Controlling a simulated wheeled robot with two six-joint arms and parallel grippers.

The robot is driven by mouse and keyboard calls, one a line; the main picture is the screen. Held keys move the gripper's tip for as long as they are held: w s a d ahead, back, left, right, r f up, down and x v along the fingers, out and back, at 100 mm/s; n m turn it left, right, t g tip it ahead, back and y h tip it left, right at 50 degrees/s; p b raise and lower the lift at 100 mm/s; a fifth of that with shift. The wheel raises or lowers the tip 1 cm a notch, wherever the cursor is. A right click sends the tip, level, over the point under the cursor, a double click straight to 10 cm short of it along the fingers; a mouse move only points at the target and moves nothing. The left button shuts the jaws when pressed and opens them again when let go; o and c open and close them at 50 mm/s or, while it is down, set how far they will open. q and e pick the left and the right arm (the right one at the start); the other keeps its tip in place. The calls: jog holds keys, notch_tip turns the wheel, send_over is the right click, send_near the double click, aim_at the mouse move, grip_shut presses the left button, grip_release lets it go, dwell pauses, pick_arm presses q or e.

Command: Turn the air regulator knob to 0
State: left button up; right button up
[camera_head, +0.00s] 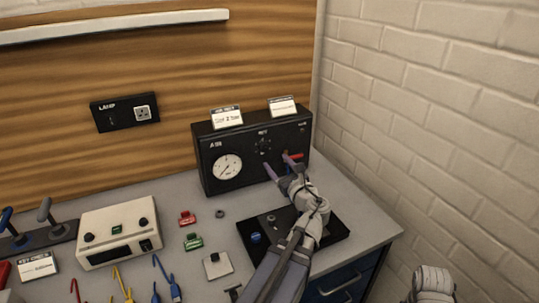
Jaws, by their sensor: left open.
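The black air regulator box (216,150) stands against the wood panel at the back of the bench. Its front has a round white gauge (228,167) on the left and a dark knob (264,150) ringed by small marks near the middle. I cannot read the knob's setting. A red handle (296,156) is on the right of the front, partly covered by a finger. My left gripper (279,164) is open in front of the box, its fingertips just below and to the right of the knob. I cannot tell whether they touch anything. My right gripper is not visible.
A black plate (256,237) lies under my left arm. A cream instrument box (119,231), red and green blocks (193,241) and coloured leads (163,278) occupy the left side. Two label cards (226,117) stand on the regulator box. A brick wall (430,100) bounds the right.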

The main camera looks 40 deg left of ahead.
aim_at(265, 149)
pick_arm(q)
jog(key=x, duration=0.7)
jog(key=shift+w+a, duration=0.15)
jog(key=shift+a, duration=0.15)
grip_shut()
dwell(0.4)
